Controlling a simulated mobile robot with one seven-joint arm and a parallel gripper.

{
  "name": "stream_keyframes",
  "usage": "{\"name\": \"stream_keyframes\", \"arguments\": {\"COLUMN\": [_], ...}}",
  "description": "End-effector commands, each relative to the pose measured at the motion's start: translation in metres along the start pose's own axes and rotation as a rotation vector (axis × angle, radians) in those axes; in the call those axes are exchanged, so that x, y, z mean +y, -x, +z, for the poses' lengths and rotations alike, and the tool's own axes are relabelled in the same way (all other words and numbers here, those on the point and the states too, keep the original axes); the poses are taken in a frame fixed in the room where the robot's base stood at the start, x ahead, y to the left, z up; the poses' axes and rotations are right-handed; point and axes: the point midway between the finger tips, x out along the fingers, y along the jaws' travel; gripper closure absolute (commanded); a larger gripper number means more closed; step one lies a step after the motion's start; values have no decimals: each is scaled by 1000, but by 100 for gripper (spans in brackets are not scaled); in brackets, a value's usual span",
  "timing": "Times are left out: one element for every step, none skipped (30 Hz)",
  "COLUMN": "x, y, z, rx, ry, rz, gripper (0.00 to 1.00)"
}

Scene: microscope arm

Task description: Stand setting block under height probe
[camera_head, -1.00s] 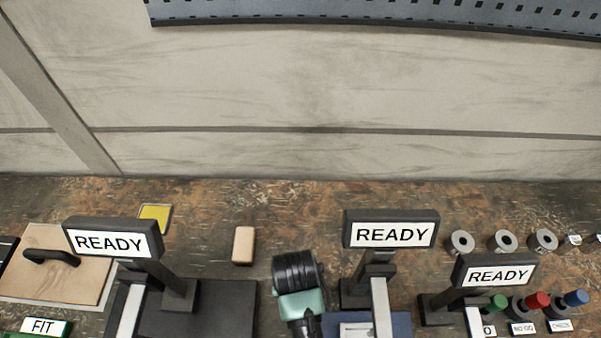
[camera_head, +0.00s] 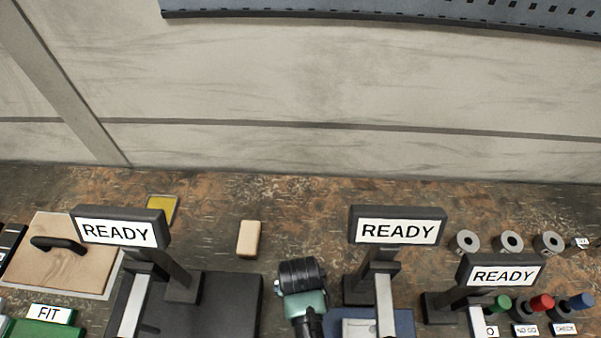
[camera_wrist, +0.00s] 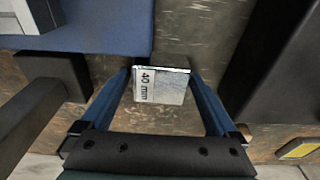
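The setting block (camera_wrist: 162,86) is a small silvery block marked "40 mm", seen in the wrist view between the fingertips of my gripper (camera_wrist: 161,80). The blue fingers appear to touch its left and right sides, so the gripper looks shut on it. The dark bench shows around the block; its height above the bench is unclear. In the head view my arm's wrist (camera_head: 303,290) hides gripper and block. Just right stands a gauge stand with a READY display (camera_head: 398,231) and a blue base (camera_head: 404,322). That base (camera_wrist: 110,35) fills the wrist view's upper left. No probe tip is clearly visible.
A READY stand with a dark base (camera_head: 225,300) is left of my wrist; a smaller READY display (camera_head: 501,272) is right. Grey rings (camera_head: 511,242) and coloured-handled gauges (camera_head: 540,304) lie at far right. A tan block (camera_head: 249,238) lies behind my wrist, with bare bench around.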

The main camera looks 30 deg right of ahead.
Motion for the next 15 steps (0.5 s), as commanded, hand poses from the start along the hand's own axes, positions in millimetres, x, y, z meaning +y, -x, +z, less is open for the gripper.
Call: {"name": "stream_keyframes", "arguments": {"x": [0,0,0,0,0,0,0,0,0,0,0,0,0,-1,-1], "y": [0,0,0,0,0,0,1,2,4,6,8,12,17,21,29], "z": [0,0,0,0,0,0,0,0,-1,-1,-1,-1,-1,-2,-2], "rx": [0,0,0,0,0,0,0,0,1,2,3,2,3,4,4], "ry": [0,0,0,0,0,0,0,0,0,0,0,1,1,1,2], "rz": [0,0,0,0,0,0,0,0,0,-1,-1,-1,-1,-1,-1], "gripper": [0,0,0,0,0,0,0,0,0,0,0,0,0,0,0]}}
